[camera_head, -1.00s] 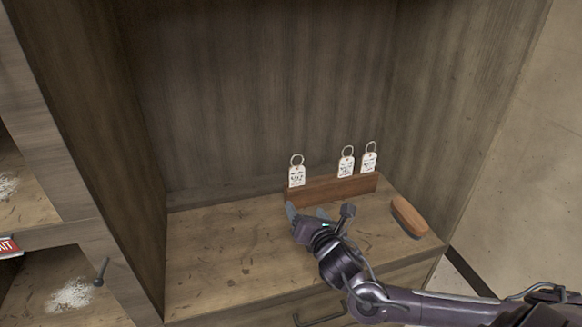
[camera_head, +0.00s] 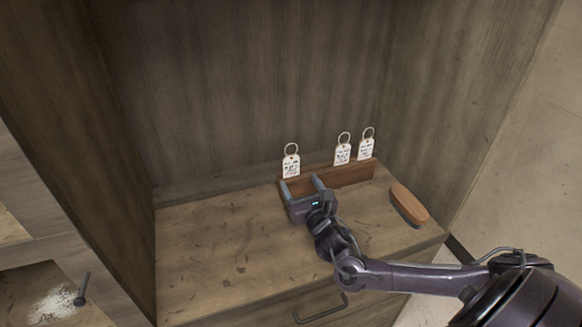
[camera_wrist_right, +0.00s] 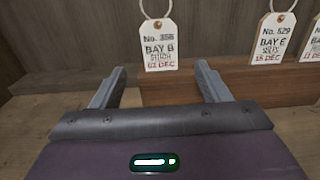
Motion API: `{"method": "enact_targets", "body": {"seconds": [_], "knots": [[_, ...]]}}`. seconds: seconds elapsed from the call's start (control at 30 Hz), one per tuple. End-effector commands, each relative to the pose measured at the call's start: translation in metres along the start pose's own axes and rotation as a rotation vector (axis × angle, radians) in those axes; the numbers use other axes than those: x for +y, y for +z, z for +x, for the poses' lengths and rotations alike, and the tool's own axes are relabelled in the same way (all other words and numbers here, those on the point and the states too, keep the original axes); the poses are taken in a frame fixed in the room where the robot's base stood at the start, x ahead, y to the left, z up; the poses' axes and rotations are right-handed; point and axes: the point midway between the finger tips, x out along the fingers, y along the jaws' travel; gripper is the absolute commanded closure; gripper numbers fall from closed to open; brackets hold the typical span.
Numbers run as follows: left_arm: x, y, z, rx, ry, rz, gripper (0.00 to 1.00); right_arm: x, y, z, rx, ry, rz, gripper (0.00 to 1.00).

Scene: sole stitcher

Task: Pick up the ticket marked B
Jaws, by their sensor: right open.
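The ticket marked B (camera_wrist_right: 159,46) is a white tag reading "BAY B" with a metal ring, upright in the wooden holder. In the head view it is the leftmost ticket (camera_head: 291,166). My right gripper (camera_head: 300,183) is open and empty just in front of the holder, near the foot of that ticket. In the wrist view its two fingers (camera_wrist_right: 160,78) point forward, one on each side of the ticket's lower edge, with the ticket beyond them. My left gripper is not in view.
The wooden holder (camera_head: 345,175) also carries a ticket reading "BAY E" (camera_wrist_right: 269,39) and another ticket (camera_head: 366,149) at the right. The shelf's left part (camera_head: 205,250) is clear.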

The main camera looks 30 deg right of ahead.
Motion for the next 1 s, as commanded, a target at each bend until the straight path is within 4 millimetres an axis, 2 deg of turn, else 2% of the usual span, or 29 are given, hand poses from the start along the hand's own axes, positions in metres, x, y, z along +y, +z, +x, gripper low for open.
{"method": "enact_targets", "body": {"seconds": [0.1,0.3,0.43,0.63,1.0], "knots": [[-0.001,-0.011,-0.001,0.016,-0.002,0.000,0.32,-0.001,0.002,0.017,-0.004,-0.003,0.002,0.31],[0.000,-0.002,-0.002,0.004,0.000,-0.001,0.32,0.000,0.002,0.047,-0.003,-0.003,0.002,0.31],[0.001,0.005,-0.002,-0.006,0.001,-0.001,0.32,0.000,0.001,0.055,-0.001,-0.001,0.002,0.31],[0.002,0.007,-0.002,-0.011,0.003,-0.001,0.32,0.000,0.001,0.055,0.000,-0.001,0.002,0.31],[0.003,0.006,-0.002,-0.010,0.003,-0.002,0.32,0.000,0.001,0.055,0.000,-0.001,0.002,0.78]]}}
